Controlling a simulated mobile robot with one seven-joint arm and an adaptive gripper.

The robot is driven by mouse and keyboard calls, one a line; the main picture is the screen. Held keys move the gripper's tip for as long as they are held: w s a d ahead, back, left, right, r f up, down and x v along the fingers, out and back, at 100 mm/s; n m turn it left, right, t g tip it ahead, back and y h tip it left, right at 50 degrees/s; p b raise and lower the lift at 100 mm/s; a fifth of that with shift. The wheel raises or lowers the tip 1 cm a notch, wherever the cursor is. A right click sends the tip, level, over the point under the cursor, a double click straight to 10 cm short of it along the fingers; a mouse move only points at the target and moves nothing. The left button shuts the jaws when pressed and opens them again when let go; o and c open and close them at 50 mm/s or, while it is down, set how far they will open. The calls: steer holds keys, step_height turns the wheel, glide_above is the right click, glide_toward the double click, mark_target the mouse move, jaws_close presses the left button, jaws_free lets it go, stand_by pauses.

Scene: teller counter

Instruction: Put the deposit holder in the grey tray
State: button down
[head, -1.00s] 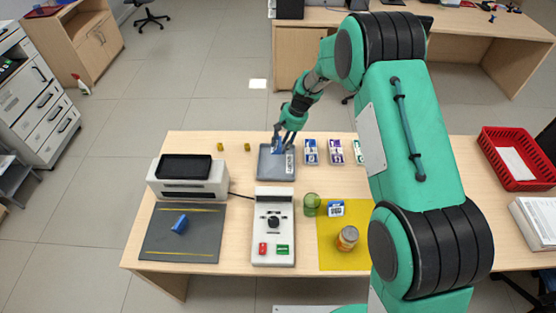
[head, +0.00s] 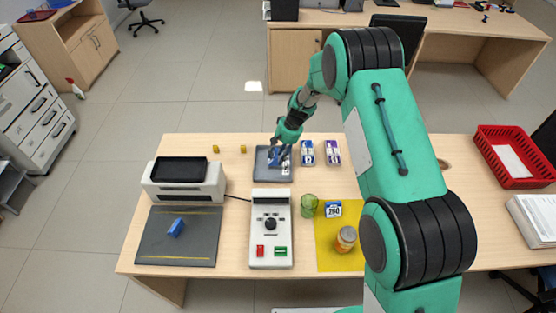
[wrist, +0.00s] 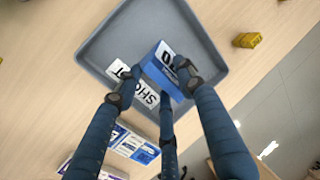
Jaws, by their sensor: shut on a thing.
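The grey tray (head: 258,176) lies near the far edge of the counter and fills the top of the wrist view (wrist: 98,48). A white label with black letters (wrist: 148,95) lies in it, partly hidden by my fingers. My gripper (head: 275,157) is over the tray. In the wrist view its fingers (wrist: 158,84) are shut on a blue holder with a white label (wrist: 159,70), which I take for the deposit holder; its lettering is mostly covered. The holder is within the tray's outline, tilted. I cannot tell whether it touches the tray floor.
Several labelled packs, such as a blue one (head: 307,153), stand right of the tray. Two small yellow blocks (head: 243,149) lie to its left. A white console (head: 271,240), green glass (head: 309,205) and jar (head: 346,238) are nearer. A blue wedge (head: 175,228) lies on a dark mat.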

steer(key=shift+f, duration=1.55)
steer(key=c, duration=1)
jaws_free()
steer(key=shift+c, duration=0.2)
steer(key=shift+r, duration=0.1)
steer(key=p+v, duration=0.1)
steer(key=v, duration=1.1)
steer(key=shift+p, duration=0.3)
